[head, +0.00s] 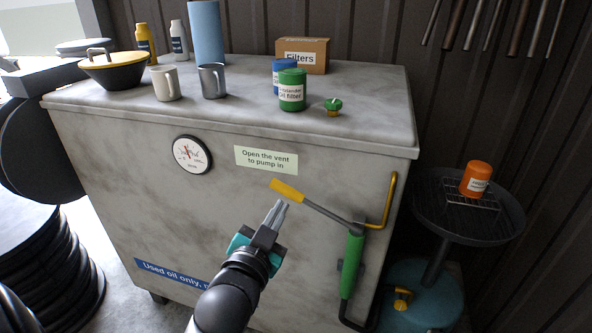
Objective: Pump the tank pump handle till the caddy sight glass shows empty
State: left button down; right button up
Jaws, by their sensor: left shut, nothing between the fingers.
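The tank pump's handle (287,191) has a yellow grip and a grey lever, sloping down right to the green pump body (352,262) on the tank's front. My left gripper (280,206) is shut and empty. In the picture its fingertips are just below the yellow grip; I cannot tell whether they touch it. The teal caddy (420,290) stands on the floor at the lower right, partly cut off, with a yellow fitting (402,298) on it. I cannot make out its sight glass. My right gripper is out of view.
The grey tank (110,150) carries a dial gauge (192,154), a sign about opening the vent (266,160) and a green cap (333,104) on top. A yellow pipe (391,200) bends beside the pump. An orange filter (476,179) sits on the dark drain pan (432,205).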

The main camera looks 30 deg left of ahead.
pick_arm(q)
jog(key=shift+w+a+r, duration=0.15)
jog(key=shift+w+r, duration=0.05)
jog(key=shift+r, duration=0.1)
send_over(288, 190)
jog(key=s+d, duration=0.2)
jog(key=d, duration=0.1)
jog(key=f, duration=0.1)
jog(key=a+f+b, duration=0.1)
jog(key=f+b, duration=0.1)
jog(key=f, duration=0.1)
jog(key=shift+a, duration=0.4)
